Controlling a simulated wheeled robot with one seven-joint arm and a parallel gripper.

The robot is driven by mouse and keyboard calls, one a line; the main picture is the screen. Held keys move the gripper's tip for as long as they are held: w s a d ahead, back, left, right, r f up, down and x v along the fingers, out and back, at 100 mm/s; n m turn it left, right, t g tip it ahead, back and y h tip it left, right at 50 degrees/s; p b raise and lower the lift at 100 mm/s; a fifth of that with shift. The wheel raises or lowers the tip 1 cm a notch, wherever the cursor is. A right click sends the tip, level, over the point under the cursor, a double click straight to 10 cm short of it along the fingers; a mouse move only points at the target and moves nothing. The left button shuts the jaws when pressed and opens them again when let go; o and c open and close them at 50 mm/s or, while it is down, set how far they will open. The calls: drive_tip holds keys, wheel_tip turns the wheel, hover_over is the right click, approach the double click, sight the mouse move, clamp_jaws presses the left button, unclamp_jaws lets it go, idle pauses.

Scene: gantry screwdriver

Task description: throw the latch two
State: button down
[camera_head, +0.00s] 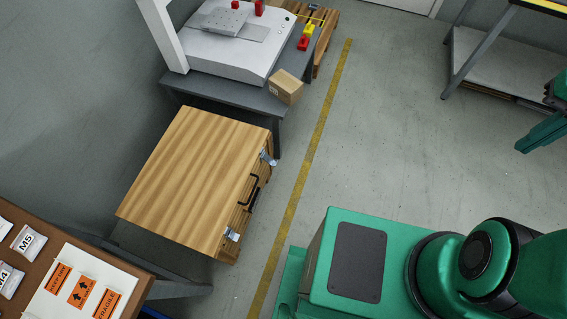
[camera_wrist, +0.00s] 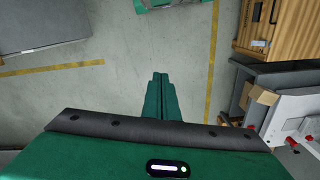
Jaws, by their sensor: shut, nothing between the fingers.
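A wooden crate (camera_head: 195,180) stands on the floor at the left of the head view. Its side has a black handle (camera_head: 253,192) between two metal latches, one near the far corner (camera_head: 267,158) and one near the close corner (camera_head: 232,235). I cannot tell which is latch two or how either is set. In the wrist view the crate (camera_wrist: 285,35) is at the upper right, with one latch (camera_wrist: 260,43) and part of the handle (camera_wrist: 274,12) showing. My gripper (camera_wrist: 158,78) is shut and empty over open floor, well apart from the crate.
A grey bench (camera_head: 225,93) with a white machine (camera_head: 225,48) and a cardboard box (camera_head: 286,87) stands behind the crate. A brown board (camera_head: 30,258) with labels is at lower left. A shelf rack (camera_head: 500,65) is at upper right. The floor between is clear.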

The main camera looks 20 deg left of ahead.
drive_tip(key=w+a+f+n+y, duration=0.1)
drive_tip(key=w+a+f+n, duration=0.1)
drive_tip(key=w+a+f, duration=0.3)
drive_tip(key=w+a+f+n+y, duration=0.1)
drive_tip(key=w+a+f, duration=0.2)
drive_tip(key=w+f, duration=0.35)
drive_tip(key=w+a+f+n+y, duration=0.2)
drive_tip(key=w+a+f, duration=0.4)
drive_tip(key=a+f, duration=0.65)
drive_tip(key=m+y, duration=0.2)
drive_tip(key=y, duration=0.4)
approach(270, 159)
drive_tip(key=shift+t, duration=0.4)
drive_tip(key=f, duration=0.1)
drive_tip(key=a+f, duration=0.1)
drive_tip(key=f, duration=0.3)
drive_tip(key=shift+s+a+f, duration=0.1)
drive_tip(key=shift+s+a, duration=0.25)
drive_tip(key=shift+s, duration=0.05)
drive_tip(key=shift+f, duration=0.1)
drive_tip(key=shift+w+a+f, duration=0.1)
drive_tip(key=shift+a+f, duration=0.35)
drive_tip(key=shift+f, duration=0.35)
drive_tip(key=shift+a+f, duration=0.45)
drive_tip(key=shift+f, duration=0.4)
drive_tip(key=shift+w+a+f, duration=0.1)
drive_tip(key=shift+a+f, duration=0.35)
drive_tip(key=shift+f, duration=0.35)
